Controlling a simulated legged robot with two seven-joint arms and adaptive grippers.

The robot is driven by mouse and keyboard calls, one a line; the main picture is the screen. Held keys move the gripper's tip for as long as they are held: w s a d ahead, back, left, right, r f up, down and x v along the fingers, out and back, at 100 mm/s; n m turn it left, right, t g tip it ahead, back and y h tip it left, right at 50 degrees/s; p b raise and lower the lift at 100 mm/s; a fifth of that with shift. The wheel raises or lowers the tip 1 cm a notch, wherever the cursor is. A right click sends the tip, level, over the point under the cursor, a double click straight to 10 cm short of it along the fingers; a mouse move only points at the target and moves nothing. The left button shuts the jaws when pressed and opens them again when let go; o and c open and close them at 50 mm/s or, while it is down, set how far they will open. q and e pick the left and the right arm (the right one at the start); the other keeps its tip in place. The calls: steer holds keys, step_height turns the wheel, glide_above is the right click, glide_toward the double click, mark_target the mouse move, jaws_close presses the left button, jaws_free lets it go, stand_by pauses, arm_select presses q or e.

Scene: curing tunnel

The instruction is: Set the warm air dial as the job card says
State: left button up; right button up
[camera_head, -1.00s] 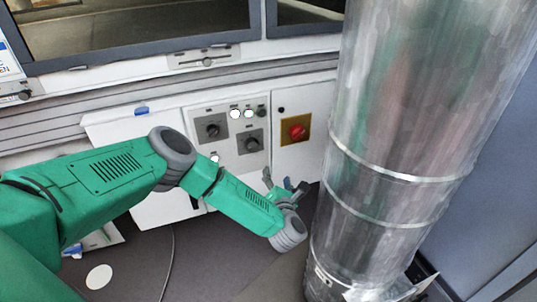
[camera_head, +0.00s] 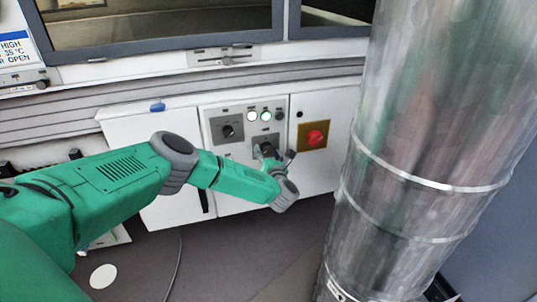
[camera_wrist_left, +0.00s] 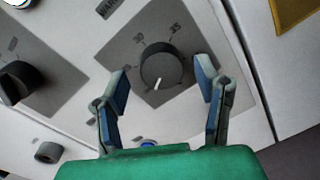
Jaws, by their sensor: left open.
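The warm air dial (camera_wrist_left: 158,65) is a dark round knob on a grey plate, with 30 and 35 legible around it and a partly readable WARM label above. Its white pointer mark points down in the tilted left wrist view, away from 35. My left gripper (camera_wrist_left: 162,74) is open, its fingers either side of the knob in that view; contact cannot be told. In the head view the left gripper (camera_head: 274,156) is in front of the lower right dial (camera_head: 265,141) and partly hides it.
Another dial (camera_head: 228,131) sits up and left of it, near lit indicators (camera_head: 252,116). A red switch on a yellow plate (camera_head: 314,138) is to the right. A large metal duct (camera_head: 420,130) stands close on the right. A cable (camera_head: 177,265) lies on the floor.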

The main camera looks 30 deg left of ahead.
arm_select(q)
steer(key=shift+w+a, duration=0.25)
steer(key=shift+a, duration=0.1)
steer(key=shift+d+r, duration=0.1)
steer(key=shift+d, duration=0.05)
steer(key=shift+d, duration=0.1)
steer(key=c, duration=0.3)
steer(key=shift+d, duration=0.1)
steer(key=c, duration=0.9)
steer(key=shift+o, duration=0.2)
steer(key=shift+m, duration=0.3)
